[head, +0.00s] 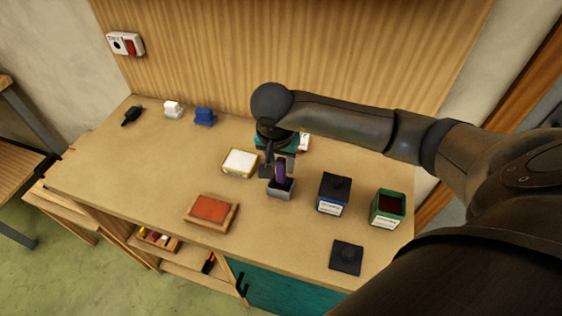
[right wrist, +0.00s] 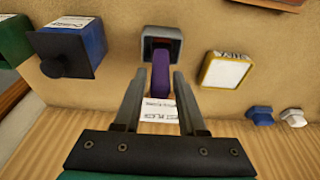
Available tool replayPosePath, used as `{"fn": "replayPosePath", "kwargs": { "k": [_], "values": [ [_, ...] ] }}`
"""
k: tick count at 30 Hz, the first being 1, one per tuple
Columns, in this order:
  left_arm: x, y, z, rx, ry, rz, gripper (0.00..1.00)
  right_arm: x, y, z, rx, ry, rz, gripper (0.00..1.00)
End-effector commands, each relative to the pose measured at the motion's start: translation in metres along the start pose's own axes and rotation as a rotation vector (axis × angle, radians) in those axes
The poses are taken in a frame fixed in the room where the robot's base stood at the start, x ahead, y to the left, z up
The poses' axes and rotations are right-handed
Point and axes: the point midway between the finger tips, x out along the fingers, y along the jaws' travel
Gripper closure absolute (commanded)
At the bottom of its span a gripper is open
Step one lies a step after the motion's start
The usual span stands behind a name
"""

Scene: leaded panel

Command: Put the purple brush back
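The purple brush (head: 280,172) stands upright in a small grey holder (head: 283,192) near the middle of the workbench. In the right wrist view the brush (right wrist: 161,75) has its far end at the dark opening of the grey holder (right wrist: 173,36). My right gripper (head: 277,160) is above the holder, at the brush. In the right wrist view its two fingers (right wrist: 160,80) stand on either side of the brush's near end, with a narrow gap showing on each side. The brush's bristles are hidden. My left gripper is not in view.
A blue box with a black lid (head: 334,190) and a green open box (head: 387,207) stand right of the holder. A white-and-yellow box (head: 239,162) is close on its left. A red pad in a wooden frame (head: 211,213) and a black square (head: 346,257) lie nearer the front edge.

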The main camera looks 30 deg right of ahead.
Motion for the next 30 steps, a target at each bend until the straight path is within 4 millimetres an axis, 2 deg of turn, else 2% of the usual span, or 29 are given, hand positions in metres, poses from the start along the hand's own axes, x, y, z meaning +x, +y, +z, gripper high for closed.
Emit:
{"fn": "replayPosePath", "kwargs": {
  "k": [1,4,15,17,24,30],
  "values": [
    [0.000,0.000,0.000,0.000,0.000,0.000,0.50,0.000,0.000,0.000,0.000,0.000,0.000,0.53],
    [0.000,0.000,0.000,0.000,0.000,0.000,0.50,0.000,0.000,0.000,0.000,0.000,0.000,0.43],
    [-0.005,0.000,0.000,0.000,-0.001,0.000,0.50,-0.007,-0.001,-0.001,0.000,0.000,-0.001,0.43],
    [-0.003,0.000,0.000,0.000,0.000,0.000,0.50,-0.016,-0.001,-0.002,0.000,0.003,-0.004,0.43],
    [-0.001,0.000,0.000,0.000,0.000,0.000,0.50,-0.069,-0.002,-0.002,0.000,0.005,-0.006,0.43],
    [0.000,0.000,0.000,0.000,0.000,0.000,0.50,-0.105,-0.001,-0.002,0.000,0.003,-0.004,0.43]
  ]
}}
